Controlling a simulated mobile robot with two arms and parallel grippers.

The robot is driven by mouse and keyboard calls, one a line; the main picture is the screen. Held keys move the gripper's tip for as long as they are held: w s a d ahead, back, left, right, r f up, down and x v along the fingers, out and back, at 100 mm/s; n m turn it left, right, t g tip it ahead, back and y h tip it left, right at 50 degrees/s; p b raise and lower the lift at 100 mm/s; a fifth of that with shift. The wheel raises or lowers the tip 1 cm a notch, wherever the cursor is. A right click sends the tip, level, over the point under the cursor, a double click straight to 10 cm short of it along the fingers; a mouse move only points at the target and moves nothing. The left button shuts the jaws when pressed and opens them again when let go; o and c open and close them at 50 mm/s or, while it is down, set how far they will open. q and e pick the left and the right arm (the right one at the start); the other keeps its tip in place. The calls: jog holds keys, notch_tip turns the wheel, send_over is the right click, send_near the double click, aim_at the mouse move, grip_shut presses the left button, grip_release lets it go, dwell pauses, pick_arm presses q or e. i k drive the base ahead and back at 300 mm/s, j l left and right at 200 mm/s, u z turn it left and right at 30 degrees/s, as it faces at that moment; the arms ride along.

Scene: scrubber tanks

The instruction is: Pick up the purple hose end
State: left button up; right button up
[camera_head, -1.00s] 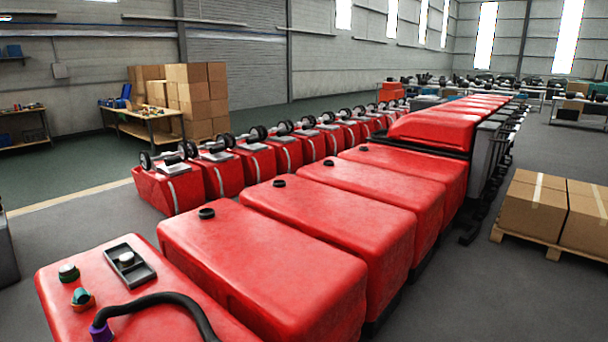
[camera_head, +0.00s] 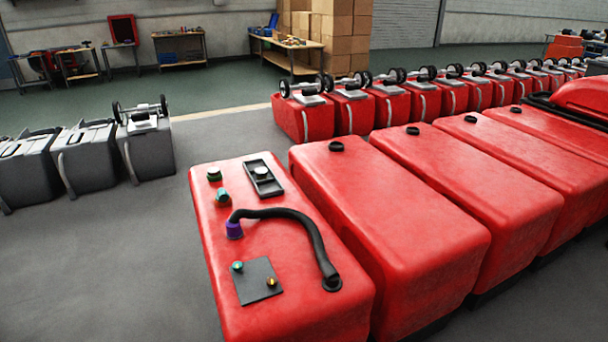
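The purple hose end (camera_head: 234,229) sits on top of the nearest red tank (camera_head: 222,268), toward its left side. A black hose (camera_head: 290,213) runs from it in an arc to a dark fitting (camera_head: 332,283) at the tank's right. A teal and orange fitting (camera_head: 222,198) lies just beyond the purple end, apart from it. Neither of my grippers is in view.
The same tank top carries a green-ringed cap (camera_head: 214,174), a dark tray (camera_head: 263,178) and a dark plate (camera_head: 257,281) with two small knobs. More red tanks (camera_head: 390,230) stand close on the right. Grey tanks (camera_head: 90,158) stand at left. Grey floor (camera_head: 100,265) left of the nearest tank is clear.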

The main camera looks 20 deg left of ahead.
aim_at(233, 230)
jog(key=u, duration=1.25)
jog(key=i+l, duration=0.4)
jog(key=l, duration=0.25)
